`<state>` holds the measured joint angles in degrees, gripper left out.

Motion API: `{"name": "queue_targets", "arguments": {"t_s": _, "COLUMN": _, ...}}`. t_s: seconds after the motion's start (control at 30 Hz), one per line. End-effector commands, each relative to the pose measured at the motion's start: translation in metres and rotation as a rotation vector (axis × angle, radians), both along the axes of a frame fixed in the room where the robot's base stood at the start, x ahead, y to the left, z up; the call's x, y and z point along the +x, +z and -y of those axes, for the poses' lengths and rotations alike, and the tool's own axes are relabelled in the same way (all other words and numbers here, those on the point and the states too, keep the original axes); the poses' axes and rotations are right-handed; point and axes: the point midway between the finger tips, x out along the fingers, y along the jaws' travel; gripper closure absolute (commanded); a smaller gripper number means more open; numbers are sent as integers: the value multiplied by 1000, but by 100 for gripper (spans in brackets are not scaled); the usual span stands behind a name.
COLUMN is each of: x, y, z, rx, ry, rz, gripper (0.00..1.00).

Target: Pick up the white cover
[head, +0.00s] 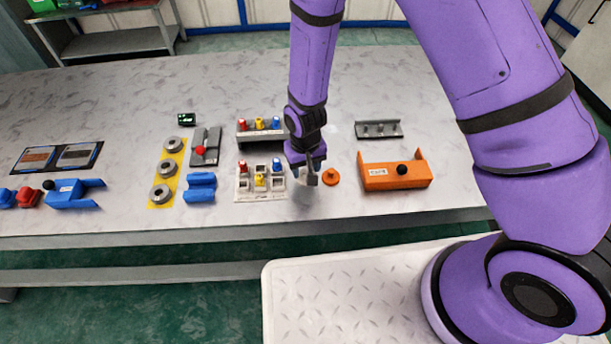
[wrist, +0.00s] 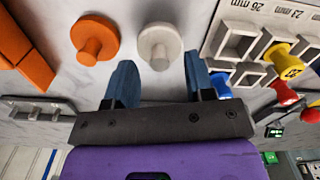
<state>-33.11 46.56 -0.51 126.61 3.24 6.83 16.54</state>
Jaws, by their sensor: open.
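The white cover (wrist: 160,46) is a pale round disc with a knob, lying on the table in the wrist view. In the head view my gripper largely hides it. My gripper (wrist: 160,78) is open, its two blue fingers apart and nothing between them. In the wrist view the cover lies just beyond the fingertips, between their lines. I cannot tell how high the fingers are above it. In the head view my gripper (head: 312,178) points down at the table.
A similar orange cover (head: 330,177) lies close to the right of my gripper. A white tray (head: 260,196) with coloured plugs is close on the left. An orange bracket (head: 377,184) stands farther right. The table front in the middle is clear.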

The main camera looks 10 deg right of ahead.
Motion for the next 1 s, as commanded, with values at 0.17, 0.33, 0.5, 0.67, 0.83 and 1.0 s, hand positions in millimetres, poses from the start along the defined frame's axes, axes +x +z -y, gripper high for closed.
{"name": "queue_targets", "arguments": {"t_s": 0.17, "x": 0, "y": -17, "z": 0, "rx": 0, "ry": 0, "rz": -1, "gripper": 51}}
{"name": "queue_targets", "arguments": {"t_s": 0.33, "x": 0, "y": -19, "z": 0, "rx": 1, "ry": 0, "rz": 0, "gripper": 51}}
{"name": "queue_targets", "arguments": {"t_s": 0.5, "x": 0, "y": -19, "z": 0, "rx": 0, "ry": 0, "rz": 0, "gripper": 62}}
{"name": "queue_targets", "arguments": {"t_s": 0.67, "x": 0, "y": -19, "z": 0, "rx": 0, "ry": 0, "rz": 0, "gripper": 99}}
{"name": "queue_targets", "arguments": {"t_s": 0.83, "x": 0, "y": -19, "z": 0, "rx": 0, "ry": 0, "rz": 0, "gripper": 100}}
{"name": "queue_targets", "arguments": {"t_s": 1.0, "x": 0, "y": -18, "z": 0, "rx": 0, "ry": 0, "rz": 0, "gripper": 100}}
